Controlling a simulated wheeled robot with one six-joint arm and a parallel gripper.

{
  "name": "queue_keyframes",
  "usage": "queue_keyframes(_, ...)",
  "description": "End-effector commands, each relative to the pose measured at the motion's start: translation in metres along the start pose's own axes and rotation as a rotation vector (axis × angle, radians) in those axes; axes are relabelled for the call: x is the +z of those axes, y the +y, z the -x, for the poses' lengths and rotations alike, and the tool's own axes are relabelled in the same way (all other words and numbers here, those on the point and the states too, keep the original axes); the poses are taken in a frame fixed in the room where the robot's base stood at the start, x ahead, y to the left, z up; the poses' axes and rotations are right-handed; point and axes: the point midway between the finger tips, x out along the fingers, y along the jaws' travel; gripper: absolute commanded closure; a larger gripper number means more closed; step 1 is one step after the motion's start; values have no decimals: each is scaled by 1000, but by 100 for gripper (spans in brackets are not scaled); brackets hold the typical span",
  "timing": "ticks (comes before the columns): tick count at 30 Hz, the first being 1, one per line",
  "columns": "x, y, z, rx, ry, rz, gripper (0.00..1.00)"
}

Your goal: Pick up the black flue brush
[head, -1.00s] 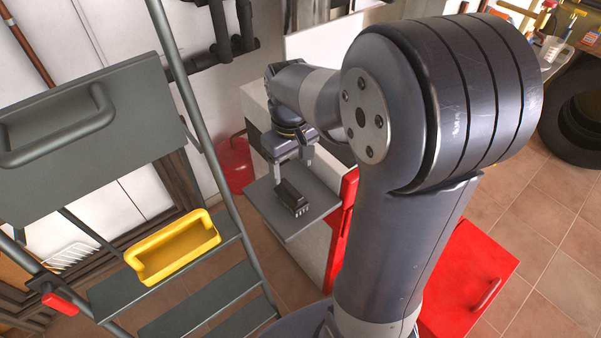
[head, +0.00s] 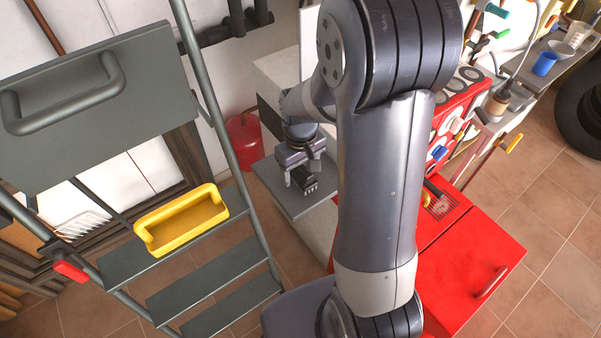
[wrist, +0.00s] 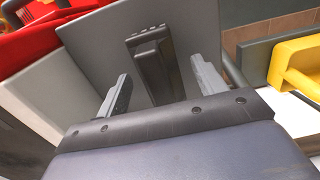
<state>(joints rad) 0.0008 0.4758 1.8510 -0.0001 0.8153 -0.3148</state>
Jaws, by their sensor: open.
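A black, blocky thing with pale marks along one end lies on a grey shelf (head: 282,199); I take it as the black flue brush (head: 306,183). In the wrist view the brush (wrist: 152,66) lies between my open fingers on the shelf (wrist: 103,42), with a gap on each side. My gripper (head: 303,172) points down over the brush in the head view and partly hides it. Both fingers of my gripper (wrist: 161,70) show in the wrist view, apart and holding nothing. The near end of the brush is cut off by my wrist housing.
A stepladder with a yellow tray (head: 185,222) stands at the left. A red panel (head: 465,275) is at the lower right, beside a red tool-filled unit (head: 460,105). A red rounded vessel (head: 243,140) stands behind the shelf. My own arm hides part of the middle.

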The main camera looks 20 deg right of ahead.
Motion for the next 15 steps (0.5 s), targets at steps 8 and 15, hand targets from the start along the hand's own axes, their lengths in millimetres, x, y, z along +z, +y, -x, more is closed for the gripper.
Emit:
queue_keyframes(8,0,0,-1,0,1,0,39)
queue_keyframes(15,0,0,0,0,1,0,58)
